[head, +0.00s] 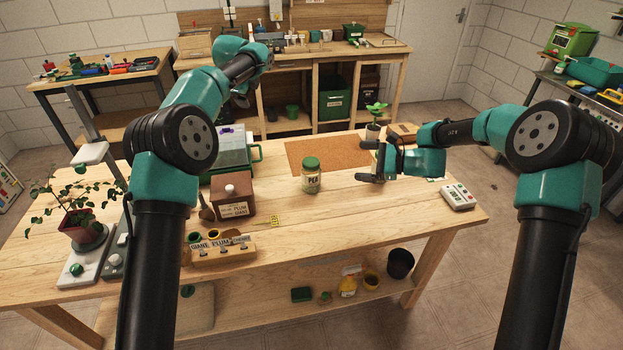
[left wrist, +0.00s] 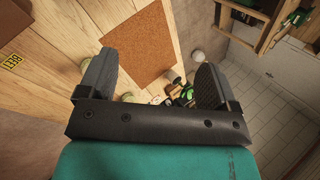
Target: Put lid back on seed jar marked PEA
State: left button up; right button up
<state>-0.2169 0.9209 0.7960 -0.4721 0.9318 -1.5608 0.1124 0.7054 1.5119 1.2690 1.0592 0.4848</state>
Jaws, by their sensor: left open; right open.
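The glass seed jar (head: 311,181), with a small label that seems to read PEA, stands upright near the middle of the table. A green lid (head: 312,163) sits on its mouth; I cannot tell how tightly. My right gripper (head: 368,164) is open and empty, to the right of the jar and apart from it. My left gripper (head: 242,98) is raised at the far side of the table, well away from the jar. In the left wrist view its open fingers (left wrist: 156,82) have nothing between them that they hold.
A cork mat (head: 327,154) lies behind the jar, and also shows in the left wrist view (left wrist: 143,42). A brown box (head: 232,196), a label rack (head: 222,250) and a potted plant (head: 80,220) stand left. A scale (head: 458,196) is right.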

notch_tip(320, 180, down, 8)
jog(key=w+m+t, duration=0.2)
jog(key=m, duration=0.2)
pick_arm(q)
jog(key=s+d+f+m+g, duration=0.2)
jog(key=d+f, duration=0.2)
jog(key=d, duration=0.2)
jog(key=s+d+f+m+g, duration=0.2)
jog(key=s+d+f+m, duration=0.1)
jog(key=d+f, duration=0.2)
jog(key=s+d+f+m+g, duration=0.2)
jog(key=s+d+f, duration=0.1)
jog(key=d, duration=0.6)
jog(key=shift+s+f+m+g, duration=0.1)
jog(key=shift+f+m+g, duration=0.25)
jog(key=shift+f, duration=0.4)
pick_arm(e)
jog(key=m+t, duration=0.2)
jog(key=m, duration=0.2)
send_near(318, 180)
jog(key=d, duration=0.1)
jog(key=s+d+f, duration=0.1)
jog(key=d, duration=0.2)
jog(key=shift+s+d+f, duration=0.1)
jog(key=shift+s+f, duration=0.1)
jog(key=shift+s, duration=0.15)
jog(key=x, duration=1.7)
jog(key=shift+w+r, duration=0.15)
jog(key=shift+r, duration=0.15)
